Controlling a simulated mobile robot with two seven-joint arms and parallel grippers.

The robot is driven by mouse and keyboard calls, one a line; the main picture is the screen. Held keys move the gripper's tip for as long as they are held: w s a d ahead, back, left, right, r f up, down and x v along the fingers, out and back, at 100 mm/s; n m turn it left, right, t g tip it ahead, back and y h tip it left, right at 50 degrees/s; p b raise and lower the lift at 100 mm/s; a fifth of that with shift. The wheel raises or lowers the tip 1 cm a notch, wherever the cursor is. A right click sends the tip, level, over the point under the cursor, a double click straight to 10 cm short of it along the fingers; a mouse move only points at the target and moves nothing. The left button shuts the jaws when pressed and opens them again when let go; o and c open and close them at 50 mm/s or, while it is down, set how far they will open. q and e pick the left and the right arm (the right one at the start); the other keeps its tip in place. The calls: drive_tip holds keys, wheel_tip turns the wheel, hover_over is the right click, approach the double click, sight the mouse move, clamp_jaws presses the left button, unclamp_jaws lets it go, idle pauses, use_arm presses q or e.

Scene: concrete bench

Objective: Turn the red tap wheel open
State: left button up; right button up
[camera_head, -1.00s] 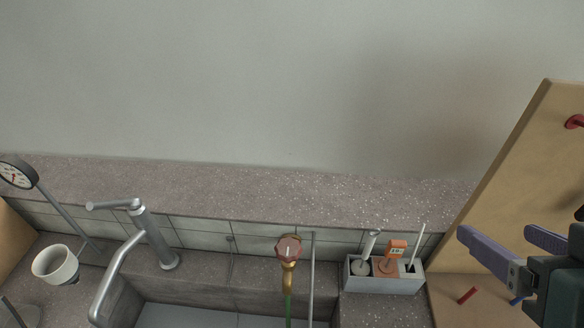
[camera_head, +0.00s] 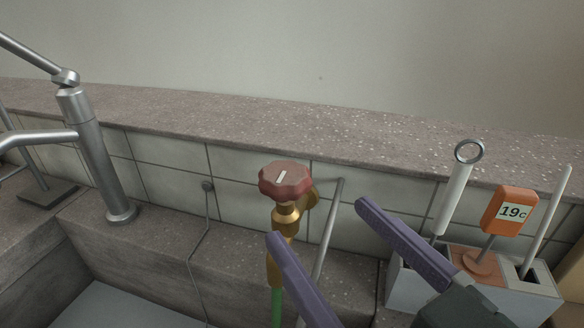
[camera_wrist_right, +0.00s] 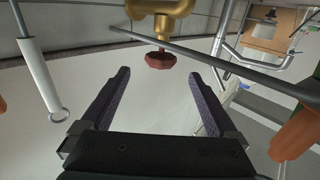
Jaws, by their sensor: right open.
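The red tap wheel (camera_head: 285,181) sits on top of a brass tap (camera_head: 287,217) with a green hose (camera_head: 277,305) below it. A pale mark lies across the wheel's top. My right gripper (camera_head: 318,220) is open and empty, its purple fingers below and to the right of the wheel in the head view. In the right wrist view the red wheel (camera_wrist_right: 160,60) shows beyond the open fingertips, roughly between them, not touching either. My left gripper is not in view.
A grey metal rod (camera_head: 328,235) stands just right of the tap. A grey holder (camera_head: 404,286) with a white-handled tool and an orange 19c tag (camera_head: 510,211) is at right. A steel faucet (camera_head: 95,150) and sink (camera_head: 130,308) are at left.

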sight(298, 195)
drive_tip(key=x, duration=0.7)
drive_tip(key=shift+w+a, duration=0.15)
drive_tip(key=shift+w, duration=0.05)
drive_tip(key=c, duration=1.4)
